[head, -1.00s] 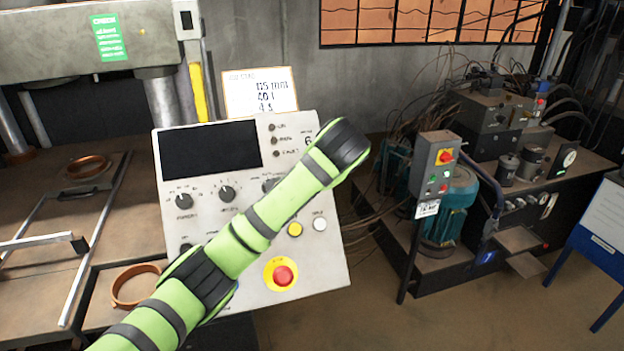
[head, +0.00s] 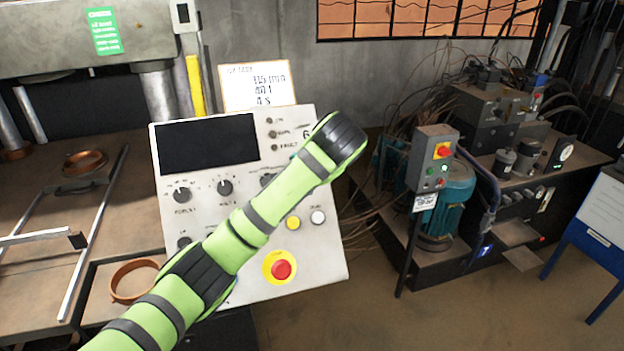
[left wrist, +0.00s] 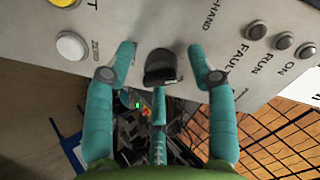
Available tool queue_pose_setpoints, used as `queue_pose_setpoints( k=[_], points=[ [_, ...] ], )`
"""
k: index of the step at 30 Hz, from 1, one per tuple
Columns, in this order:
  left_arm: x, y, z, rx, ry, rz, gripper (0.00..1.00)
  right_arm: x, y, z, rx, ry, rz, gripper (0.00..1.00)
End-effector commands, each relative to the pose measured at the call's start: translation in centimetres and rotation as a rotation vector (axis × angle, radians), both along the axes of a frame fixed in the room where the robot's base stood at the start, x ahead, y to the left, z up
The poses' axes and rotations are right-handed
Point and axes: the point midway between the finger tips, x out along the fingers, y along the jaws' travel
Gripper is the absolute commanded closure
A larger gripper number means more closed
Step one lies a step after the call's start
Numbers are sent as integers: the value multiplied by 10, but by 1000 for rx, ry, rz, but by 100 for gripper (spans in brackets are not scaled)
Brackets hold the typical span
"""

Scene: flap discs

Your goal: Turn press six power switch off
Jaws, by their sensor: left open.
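The press control panel (head: 300,255) has a dark screen, knobs, buttons and a "6" mark near its right edge. My left arm crosses in front of it and hides part of it; the gripper itself is hidden in the head view. In the left wrist view my left gripper (left wrist: 164,60) is open, with its teal fingers on either side of a black knob (left wrist: 161,66) on the panel. I cannot tell whether they touch it. A grey box on a post carries a red rotary switch on a yellow plate (head: 442,151), right of my arm. My right gripper is not in view.
A red stop button (head: 281,269) and a yellow button (head: 293,223) sit low on the panel. A white button (left wrist: 71,46) is beside the knob. A teal motor (head: 452,200) and loose cables stand behind the post. The floor at lower right is clear.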

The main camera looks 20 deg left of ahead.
Motion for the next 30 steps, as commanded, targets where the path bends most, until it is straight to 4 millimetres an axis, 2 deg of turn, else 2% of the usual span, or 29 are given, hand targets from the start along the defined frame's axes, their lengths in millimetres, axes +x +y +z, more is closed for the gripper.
queue_pose_setpoints(
  k=[5, 10, 14, 21, 24, 30],
  points=[
    [-10, -6, 10, 0, -5, -3, 44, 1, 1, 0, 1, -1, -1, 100],
    [-28, -16, 9, 6, -3, 0, 44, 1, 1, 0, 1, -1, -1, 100],
    [-31, -26, 15, 4, -21, -16, 44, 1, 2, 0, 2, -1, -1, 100],
    [-46, -29, 9, 4, -3, 1, 44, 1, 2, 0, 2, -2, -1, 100],
    [-67, -45, 8, 2, -1, -7, 44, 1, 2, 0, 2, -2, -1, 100],
    [-90, -60, 9, 3, -3, -3, 44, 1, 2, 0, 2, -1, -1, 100]
  ],
)
